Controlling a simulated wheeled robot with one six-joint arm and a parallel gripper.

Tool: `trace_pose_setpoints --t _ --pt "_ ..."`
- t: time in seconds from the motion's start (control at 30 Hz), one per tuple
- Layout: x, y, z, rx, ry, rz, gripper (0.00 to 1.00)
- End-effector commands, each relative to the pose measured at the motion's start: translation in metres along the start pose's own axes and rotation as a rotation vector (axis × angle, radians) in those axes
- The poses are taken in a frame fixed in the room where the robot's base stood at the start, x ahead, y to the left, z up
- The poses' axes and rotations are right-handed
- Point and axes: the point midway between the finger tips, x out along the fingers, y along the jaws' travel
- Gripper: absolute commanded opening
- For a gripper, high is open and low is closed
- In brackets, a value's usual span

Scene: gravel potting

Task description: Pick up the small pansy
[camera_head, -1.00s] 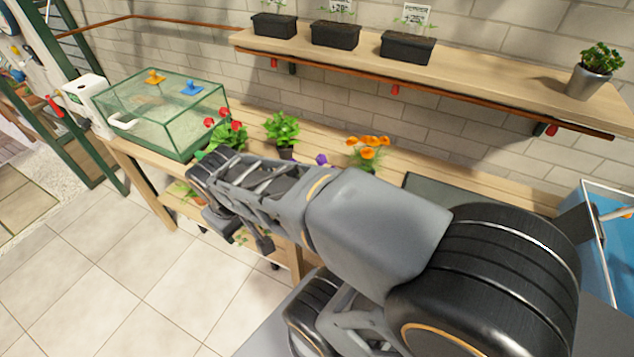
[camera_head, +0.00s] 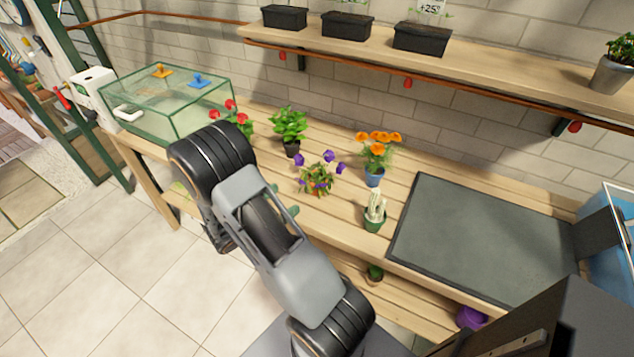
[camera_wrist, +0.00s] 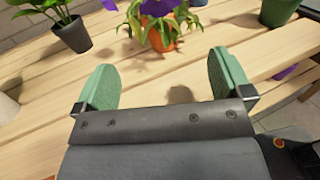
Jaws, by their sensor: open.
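The small pansy (camera_head: 318,177) has purple flowers and stands upright on the slatted bench in the head view. In the wrist view its orange pot (camera_wrist: 164,40) and a purple flower (camera_wrist: 158,8) show at the top, partly cut off. My gripper (camera_wrist: 165,75) has two green pads spread wide, with nothing between them. The pansy is ahead of the pads, apart from them. In the head view the arm hides most of the gripper.
A leafy plant (camera_head: 290,128) in a black pot stands behind the pansy. Orange flowers (camera_head: 377,150) and a cactus (camera_head: 375,210) stand to its right, red flowers (camera_head: 232,116) to its left. A glass case (camera_head: 165,105) and a dark mat (camera_head: 480,240) lie further out.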

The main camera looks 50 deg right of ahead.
Motion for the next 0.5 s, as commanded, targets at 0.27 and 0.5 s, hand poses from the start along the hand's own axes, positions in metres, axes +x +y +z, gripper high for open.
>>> trace_pose_setpoints --t 0.27,0.5 --pt "0.050 0.000 0.000 -0.005 -0.005 0.000 0.97" --pt "0.073 0.000 -0.001 -0.004 -0.004 0.003 0.97"
